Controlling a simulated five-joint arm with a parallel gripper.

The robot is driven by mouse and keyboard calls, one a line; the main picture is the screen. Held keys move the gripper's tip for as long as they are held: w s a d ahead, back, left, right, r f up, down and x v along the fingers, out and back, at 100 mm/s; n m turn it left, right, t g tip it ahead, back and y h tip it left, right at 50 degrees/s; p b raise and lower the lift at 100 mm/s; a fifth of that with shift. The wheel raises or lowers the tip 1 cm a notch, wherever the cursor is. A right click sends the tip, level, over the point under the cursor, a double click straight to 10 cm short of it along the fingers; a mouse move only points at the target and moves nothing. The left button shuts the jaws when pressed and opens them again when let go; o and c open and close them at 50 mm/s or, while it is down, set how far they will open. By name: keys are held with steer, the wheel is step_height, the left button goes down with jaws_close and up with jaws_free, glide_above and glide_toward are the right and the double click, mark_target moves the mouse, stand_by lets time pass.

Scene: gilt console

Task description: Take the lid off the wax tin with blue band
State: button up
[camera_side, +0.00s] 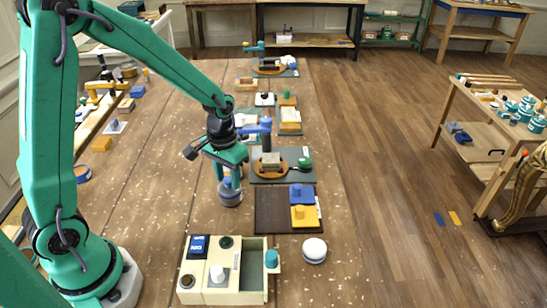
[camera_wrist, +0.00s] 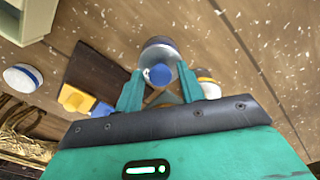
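A round grey tin (camera_side: 230,195) with dark blue on it stands on the brown table under my gripper (camera_side: 229,172). In the wrist view this tin (camera_wrist: 160,48) has a blue knob (camera_wrist: 160,75) on top. My gripper (camera_wrist: 160,88) is open, its two green fingers on either side of the knob with gaps beside it. I cannot tell how far above the lid the fingertips are. A second round tin (camera_side: 314,250), white with a blue band, stands apart at the front right; it also shows in the wrist view (camera_wrist: 22,77). Its top looks flat.
A cream box (camera_side: 200,294) with an open compartment stands at the front. A dark mat (camera_side: 272,222) with blue and yellow blocks lies right of the grey tin. A white round thing with a yellow band (camera_wrist: 208,84) is close by the right finger. The table left of the gripper is mostly clear.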

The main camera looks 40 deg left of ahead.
mark_target(229, 181)
steer(key=c, duration=0.7)
steer(key=shift+r, duration=0.15)
steer(key=shift+r, duration=0.6)
steer(key=r, duration=0.3)
steer(key=shift+s+d, duration=0.2)
steer(key=shift+d, duration=0.2)
steer(key=s+d+r, duration=0.5)
steer(key=d+r, duration=0.1)
steer(key=d, duration=0.3)
steer(key=shift+s+d+r, duration=0.15)
steer(key=shift+s+r, duration=0.1)
